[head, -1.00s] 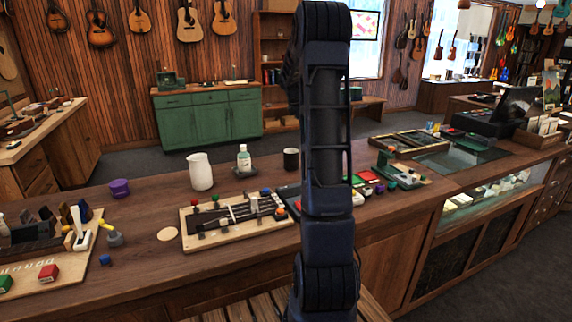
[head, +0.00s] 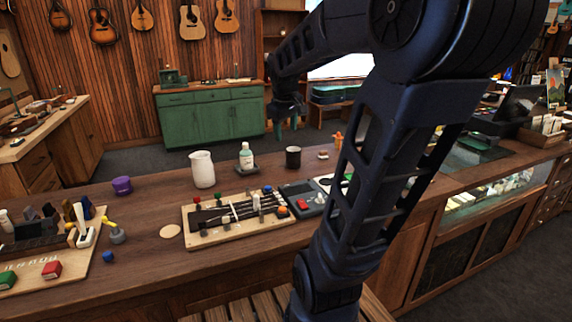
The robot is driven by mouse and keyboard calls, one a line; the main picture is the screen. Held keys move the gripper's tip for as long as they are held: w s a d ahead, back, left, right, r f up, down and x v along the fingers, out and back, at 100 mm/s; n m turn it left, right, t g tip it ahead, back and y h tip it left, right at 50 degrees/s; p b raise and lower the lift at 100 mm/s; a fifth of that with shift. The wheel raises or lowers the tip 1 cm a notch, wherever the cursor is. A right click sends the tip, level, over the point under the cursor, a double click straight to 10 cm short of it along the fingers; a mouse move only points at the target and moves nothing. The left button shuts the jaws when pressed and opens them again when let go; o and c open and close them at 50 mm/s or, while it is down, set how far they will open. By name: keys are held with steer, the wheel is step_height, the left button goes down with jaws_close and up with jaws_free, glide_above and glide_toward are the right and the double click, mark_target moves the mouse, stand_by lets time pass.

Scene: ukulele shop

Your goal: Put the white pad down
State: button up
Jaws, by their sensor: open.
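My gripper (head: 286,125) is open, raised above the far side of the counter, with its teal fingertips pointing down. I see nothing between its fingers. A flat white piece (head: 327,184) lies on the counter just right of a dark grey device with a red part (head: 303,202). My arm partly hides it, and I cannot tell for sure whether it is the white pad. A small pale item (head: 323,155) lies farther back, right of the black cup.
The wooden counter (head: 150,222) holds a white jug (head: 203,169), a bottle (head: 246,156) on a dark base, a black cup (head: 293,157), and a board with a ukulele neck (head: 240,207). A purple pot (head: 122,186) stands left. Bare counter lies around the jug.

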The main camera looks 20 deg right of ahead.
steer(key=s+a+f+m, duration=0.2)
steer(key=s+a, duration=0.1)
steer(key=s, duration=0.4)
steer(key=s+a+f+m+t+y, duration=0.1)
steer(key=s+a+f+m, duration=0.1)
steer(key=s, duration=0.5)
steer(key=shift+a+f+m+y, duration=0.3)
steer(key=shift+a+f+m, duration=0.1)
steer(key=shift+a, duration=0.1)
steer(key=shift+s, duration=0.1)
